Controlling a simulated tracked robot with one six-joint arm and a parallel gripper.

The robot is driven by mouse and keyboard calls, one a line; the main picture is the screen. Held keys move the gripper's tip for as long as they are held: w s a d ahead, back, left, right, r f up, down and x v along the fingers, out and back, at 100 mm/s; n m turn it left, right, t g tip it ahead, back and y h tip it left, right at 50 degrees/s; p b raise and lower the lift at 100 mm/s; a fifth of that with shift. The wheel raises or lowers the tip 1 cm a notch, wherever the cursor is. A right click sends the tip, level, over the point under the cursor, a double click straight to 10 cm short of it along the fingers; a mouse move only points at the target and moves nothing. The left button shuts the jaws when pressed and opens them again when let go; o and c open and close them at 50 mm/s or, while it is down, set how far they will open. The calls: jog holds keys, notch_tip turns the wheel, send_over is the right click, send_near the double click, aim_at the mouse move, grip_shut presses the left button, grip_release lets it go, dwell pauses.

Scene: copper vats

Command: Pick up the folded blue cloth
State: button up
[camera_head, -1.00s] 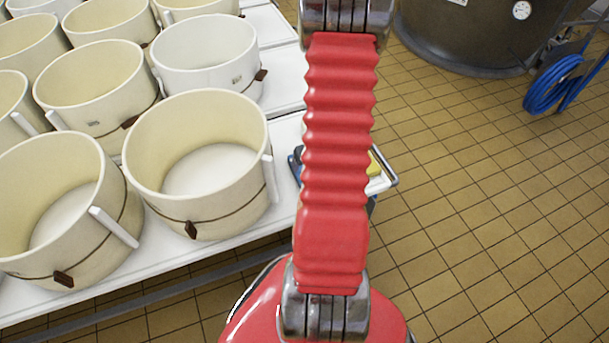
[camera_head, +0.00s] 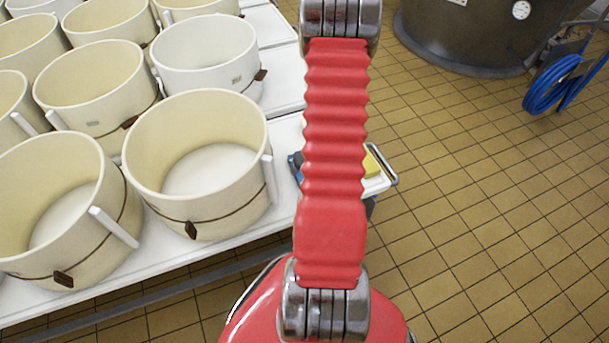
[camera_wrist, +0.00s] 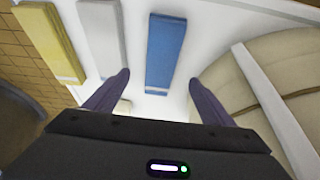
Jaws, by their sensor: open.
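The folded blue cloth (camera_wrist: 165,48) lies flat on a white surface in the upper middle of the wrist view. In the head view only a blue edge (camera_head: 295,168) shows at the left of my red arm, which hides the rest. My gripper (camera_wrist: 159,77) is open and empty in the wrist view. Its two dark fingers are spread, with the near end of the blue cloth between and beyond the fingertips in the picture. I cannot tell how high the fingers are above it.
A folded white cloth (camera_wrist: 102,38) and a folded yellow cloth (camera_wrist: 50,42) lie left of the blue one. A cream round mould (camera_wrist: 285,85) stands close at the right. Several moulds (camera_head: 200,213) crowd the white table (camera_head: 170,262).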

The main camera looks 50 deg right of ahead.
jog(key=shift+x, duration=2.15)
jog(key=shift+f, duration=0.15)
jog(key=shift+x, duration=2.5)
jog(key=shift+w, duration=0.1)
jog(key=shift+c, duration=0.4)
jog(key=c, duration=1.2)
